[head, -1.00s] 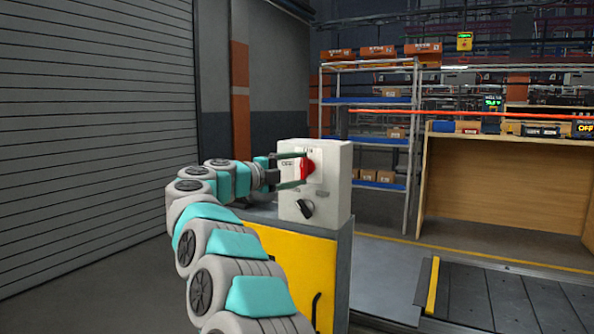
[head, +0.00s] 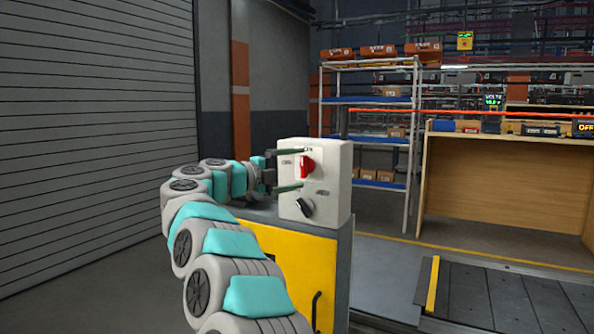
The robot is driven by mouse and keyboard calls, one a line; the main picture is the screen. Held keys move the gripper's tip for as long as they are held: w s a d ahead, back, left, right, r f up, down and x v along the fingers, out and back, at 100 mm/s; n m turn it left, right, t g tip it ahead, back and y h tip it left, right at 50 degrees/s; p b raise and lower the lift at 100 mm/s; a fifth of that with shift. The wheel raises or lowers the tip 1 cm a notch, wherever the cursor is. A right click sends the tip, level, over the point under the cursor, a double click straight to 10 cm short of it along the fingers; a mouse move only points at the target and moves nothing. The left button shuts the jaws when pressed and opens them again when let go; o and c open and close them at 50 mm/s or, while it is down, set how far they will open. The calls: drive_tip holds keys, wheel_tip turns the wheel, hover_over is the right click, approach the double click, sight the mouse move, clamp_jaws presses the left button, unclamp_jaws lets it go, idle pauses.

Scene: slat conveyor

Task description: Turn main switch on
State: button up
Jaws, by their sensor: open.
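A pale control box (head: 335,185) stands on a grey and yellow cabinet (head: 290,257). A red rotary switch (head: 307,167) sits on the upper part of its front face, with its handle close to upright. A black knob (head: 304,207) sits lower on the same face and is tilted. Small labels near the red switch are too small to read surely. My gripper (head: 296,169) is open, with one finger above and one below, just left of the red switch. I cannot tell whether a finger touches it.
A grey shutter (head: 90,140) fills the left side. A blue-shelved rack (head: 368,100) with boxes and a wooden bench (head: 510,185) stand behind to the right. A dark slat conveyor (head: 500,303) with a yellow edge strip lies at lower right.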

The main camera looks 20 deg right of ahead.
drive_tip(key=v, duration=0.7)
drive_tip(key=shift+d, duration=0.1)
